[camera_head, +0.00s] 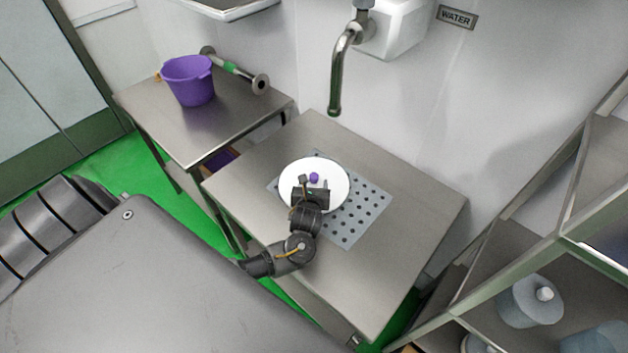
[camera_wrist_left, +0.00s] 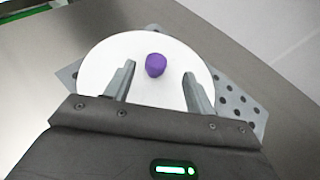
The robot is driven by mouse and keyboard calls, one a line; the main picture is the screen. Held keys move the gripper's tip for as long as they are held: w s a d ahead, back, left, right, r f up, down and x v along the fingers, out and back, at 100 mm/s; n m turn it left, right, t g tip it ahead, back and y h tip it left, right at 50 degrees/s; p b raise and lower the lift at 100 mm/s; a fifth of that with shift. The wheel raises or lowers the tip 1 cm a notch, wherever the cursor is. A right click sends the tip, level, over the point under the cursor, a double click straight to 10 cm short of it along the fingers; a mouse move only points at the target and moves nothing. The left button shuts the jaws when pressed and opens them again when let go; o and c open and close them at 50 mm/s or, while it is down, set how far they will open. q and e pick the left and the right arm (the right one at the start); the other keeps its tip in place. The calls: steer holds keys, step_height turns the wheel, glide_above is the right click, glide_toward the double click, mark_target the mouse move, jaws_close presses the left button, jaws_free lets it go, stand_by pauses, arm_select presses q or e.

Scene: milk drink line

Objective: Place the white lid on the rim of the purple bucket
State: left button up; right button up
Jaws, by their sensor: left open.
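The white lid (camera_head: 333,173) is a round disc with a purple knob (camera_head: 314,177). It lies on the perforated plate of the near table in the head view. In the left wrist view the lid (camera_wrist_left: 105,62) shows with its purple knob (camera_wrist_left: 155,65) between and a little beyond my fingertips. My left gripper (camera_wrist_left: 158,80) is open and empty, over the lid; it also shows in the head view (camera_head: 313,186). The purple bucket (camera_head: 190,82) stands upright on the other table at the left, its top open. My right gripper is not in view.
The perforated plate (camera_head: 352,220) sits in the steel table (camera_head: 400,205). A faucet (camera_head: 336,90) hangs above the table's back. Shelves (camera_head: 500,255) stand at the right.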

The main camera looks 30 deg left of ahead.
mark_target(314, 177)
arm_select(q)
steer(key=x, duration=0.3)
steer(key=shift+a, duration=0.1)
steer(key=shift+w+a+f, duration=0.15)
steer(key=shift+w+a, duration=0.05)
steer(key=shift+w, duration=0.05)
steer(key=x, duration=0.3)
steer(key=shift+w+a+f+p, duration=0.1)
steer(key=shift+a+f+p, duration=0.05)
steer(key=shift+f+p, duration=0.2)
steer(key=shift+w+a+f, duration=0.15)
steer(key=shift+w, duration=0.2)
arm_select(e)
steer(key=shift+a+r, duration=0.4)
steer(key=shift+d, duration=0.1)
arm_select(q)
steer(key=shift+c, duration=0.5)
jaws_close()
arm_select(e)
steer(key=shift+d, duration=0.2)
